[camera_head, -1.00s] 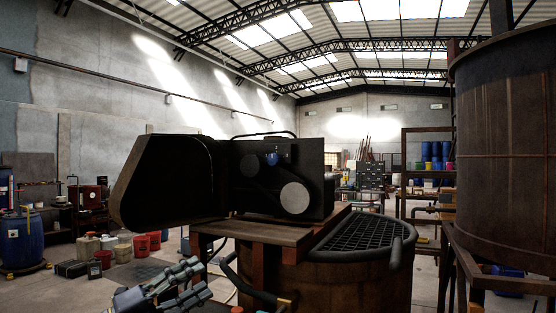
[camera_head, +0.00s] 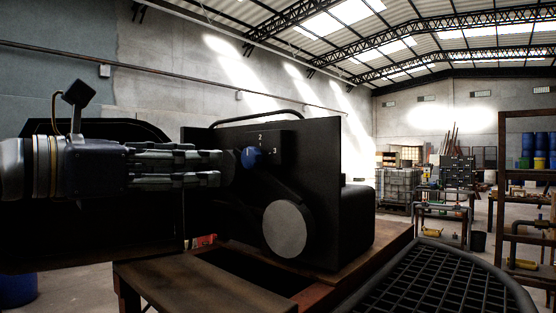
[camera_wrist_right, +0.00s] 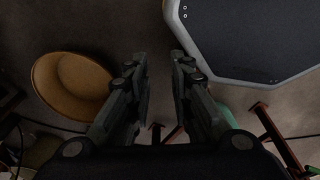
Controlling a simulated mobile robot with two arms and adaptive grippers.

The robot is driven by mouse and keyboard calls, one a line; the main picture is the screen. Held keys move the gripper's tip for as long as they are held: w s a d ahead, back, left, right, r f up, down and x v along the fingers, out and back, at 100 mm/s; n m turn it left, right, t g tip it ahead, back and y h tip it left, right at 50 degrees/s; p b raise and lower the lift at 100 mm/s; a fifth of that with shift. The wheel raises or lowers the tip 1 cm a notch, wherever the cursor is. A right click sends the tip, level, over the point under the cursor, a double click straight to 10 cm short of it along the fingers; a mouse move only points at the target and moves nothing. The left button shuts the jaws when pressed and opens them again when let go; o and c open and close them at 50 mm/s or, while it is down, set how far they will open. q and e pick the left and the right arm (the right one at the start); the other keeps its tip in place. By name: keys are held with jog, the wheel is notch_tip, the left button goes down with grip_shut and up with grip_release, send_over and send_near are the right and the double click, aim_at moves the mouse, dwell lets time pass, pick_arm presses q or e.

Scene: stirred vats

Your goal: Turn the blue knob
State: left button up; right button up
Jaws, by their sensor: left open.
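The blue knob (camera_head: 251,157) sits on a small dark dial plate (camera_head: 270,146) on the face of a black machine housing (camera_head: 335,190). White marks, among them 2 and 3, show around it. My left gripper (camera_head: 222,168) comes in from the left with its fingers pointing at the knob. It is open, and its tips are just left of the knob; I cannot tell whether they touch it. My right gripper (camera_wrist_right: 160,75) shows in the right wrist view, open with nothing between its fingers, well away from the knob.
A grey disc (camera_head: 286,229) is on the housing below the knob. The machine stands on a rusty frame (camera_head: 395,245), with a black grate (camera_head: 440,285) at the lower right. A round brown vessel (camera_wrist_right: 72,85) shows left of the right gripper.

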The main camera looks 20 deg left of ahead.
aim_at(248, 159)
pick_arm(q)
jog(key=shift+y, duration=0.3)
jog(key=p+x, duration=0.1)
jog(key=x, duration=0.2)
jog(key=p+x, duration=0.1)
jog(key=x, duration=0.2)
jog(key=r+p+x, duration=0.1)
jog(key=p+x, duration=0.1)
jog(key=x, duration=0.2)
jog(key=shift+w+f, duration=0.1)
jog(key=shift+w, duration=0.1)
pick_arm(e)
jog(key=r, duration=0.1)
jog(key=s+r, duration=0.1)
jog(key=r, duration=0.2)
jog(key=shift+s+a+r, duration=0.1)
jog(key=shift+s, duration=0.15)
jog(key=shift+s, duration=0.1)
pick_arm(q)
jog(key=shift+c, duration=0.7)
jog(key=c, duration=0.9)
pick_arm(e)
jog(key=shift+s, duration=0.25)
